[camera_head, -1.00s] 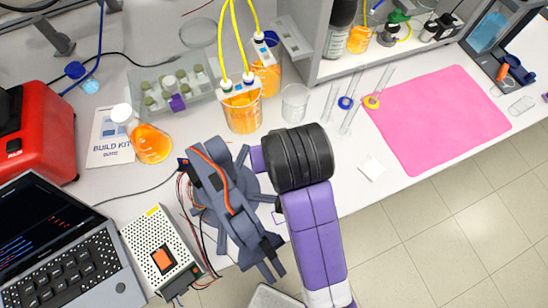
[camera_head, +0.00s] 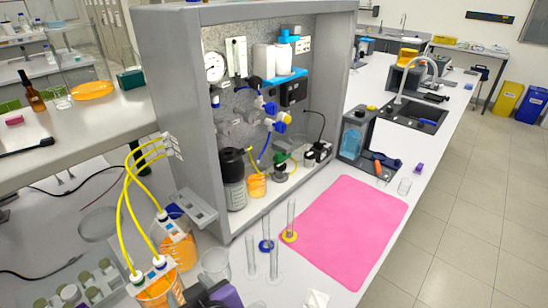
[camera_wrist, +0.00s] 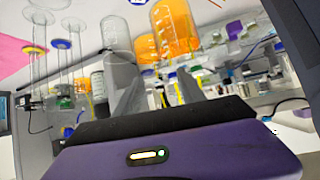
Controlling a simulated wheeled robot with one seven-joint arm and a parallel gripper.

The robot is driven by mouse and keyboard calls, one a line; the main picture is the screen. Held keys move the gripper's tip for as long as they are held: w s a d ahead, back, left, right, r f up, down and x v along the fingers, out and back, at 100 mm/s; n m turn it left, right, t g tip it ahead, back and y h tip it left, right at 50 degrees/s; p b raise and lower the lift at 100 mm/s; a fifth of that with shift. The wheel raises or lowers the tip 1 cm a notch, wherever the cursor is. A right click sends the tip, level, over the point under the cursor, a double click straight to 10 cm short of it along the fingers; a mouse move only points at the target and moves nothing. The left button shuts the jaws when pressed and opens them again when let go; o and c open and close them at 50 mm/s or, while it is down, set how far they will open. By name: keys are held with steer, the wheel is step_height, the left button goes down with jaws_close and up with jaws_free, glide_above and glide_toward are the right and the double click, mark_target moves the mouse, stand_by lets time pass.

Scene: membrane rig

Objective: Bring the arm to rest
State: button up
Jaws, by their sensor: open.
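My gripper (camera_wrist: 155,85) shows in the wrist view with its purple body across the bottom and two grey fingers apart, nothing between them. The wrist picture looks upside down. Beyond the fingers are a beaker of orange liquid (camera_wrist: 176,28) and a clear empty beaker (camera_wrist: 115,33); I cannot tell the exact gap to them. In the head view only a dark and purple piece of my arm shows at the bottom edge, near the empty beaker (camera_head: 215,264); the rest of my arm is out of frame.
Orange beakers with yellow tubes (camera_head: 160,290) stand at lower left. Glass cylinders (camera_head: 252,258) stand in front of the grey rig cabinet (camera_head: 182,110). A bare pink mat (camera_head: 345,232) lies to the right. A sink (camera_head: 415,113) is farther back. The floor at right is clear.

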steer(key=s+d+f+m+t+h+b, duration=0.15)
steer(key=s+d+t, duration=0.3)
steer(key=d, duration=0.75)
steer(key=s+d+f+m+t+b, duration=0.15)
steer(key=s+d+m+t, duration=0.35)
steer(key=d, duration=0.7)
steer(key=s+d+f+g+h+b, duration=0.1)
steer(key=s+d+f+h+b, duration=0.1)
steer(key=s+d, duration=0.4)
steer(key=s+d+f+m+g+h+b, duration=0.1)
steer(key=s+d+f+g+h+b, duration=0.1)
steer(key=s+d, duration=0.4)
steer(key=s+f+h, duration=0.1)
steer(key=s, duration=0.4)
steer(key=shift+s+f, duration=0.15)
steer(key=shift+s, duration=0.2)
